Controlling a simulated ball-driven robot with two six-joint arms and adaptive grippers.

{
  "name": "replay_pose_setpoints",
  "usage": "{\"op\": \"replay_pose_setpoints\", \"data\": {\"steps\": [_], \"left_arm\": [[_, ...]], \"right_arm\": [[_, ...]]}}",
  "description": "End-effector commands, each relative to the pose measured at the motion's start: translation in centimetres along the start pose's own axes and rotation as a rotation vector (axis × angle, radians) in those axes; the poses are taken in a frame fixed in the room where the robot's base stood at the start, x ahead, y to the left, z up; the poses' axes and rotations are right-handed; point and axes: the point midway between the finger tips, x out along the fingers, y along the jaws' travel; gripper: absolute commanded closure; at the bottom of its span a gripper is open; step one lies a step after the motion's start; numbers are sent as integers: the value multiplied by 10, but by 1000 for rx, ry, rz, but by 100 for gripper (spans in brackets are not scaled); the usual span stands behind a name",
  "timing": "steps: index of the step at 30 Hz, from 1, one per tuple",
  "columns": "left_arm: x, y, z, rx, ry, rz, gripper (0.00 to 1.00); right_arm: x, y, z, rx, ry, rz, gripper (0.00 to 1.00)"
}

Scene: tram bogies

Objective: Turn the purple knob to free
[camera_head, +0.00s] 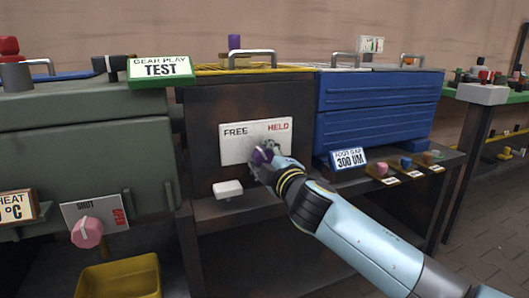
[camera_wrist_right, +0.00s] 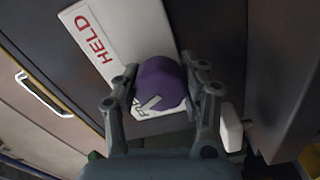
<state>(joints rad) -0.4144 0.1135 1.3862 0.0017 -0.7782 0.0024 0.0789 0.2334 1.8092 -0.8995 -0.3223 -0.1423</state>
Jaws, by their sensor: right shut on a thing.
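The purple knob (camera_head: 261,155) sits on a white plate (camera_head: 235,150) on the front of a dark cabinet. The plate reads FREE at left and HELD at right. My right gripper (camera_head: 264,162) is at the knob, its arm coming in from the lower right. In the right wrist view, the fingers (camera_wrist_right: 162,84) are shut on the round purple knob (camera_wrist_right: 158,80), one on each side. A white mark on the knob's lower part lies near the partly hidden FREE lettering; HELD is clear at upper left. My left gripper is not in view.
A small white block (camera_head: 228,189) sits just below the plate. A pink knob (camera_head: 87,232) with a SHUT plate and a yellow bin (camera_head: 120,278) are at lower left. A blue chest (camera_head: 375,105) and a shelf with several small knobs stand at right.

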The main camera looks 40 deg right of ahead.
Motion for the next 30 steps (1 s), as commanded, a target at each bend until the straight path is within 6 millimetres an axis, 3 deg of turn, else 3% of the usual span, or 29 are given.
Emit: {"op": "replay_pose_setpoints", "data": {"steps": [12,30], "left_arm": [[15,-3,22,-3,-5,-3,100],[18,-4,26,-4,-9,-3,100]], "right_arm": [[0,0,0,-207,2,0,89],[0,-1,0,-244,1,-1,89]]}}
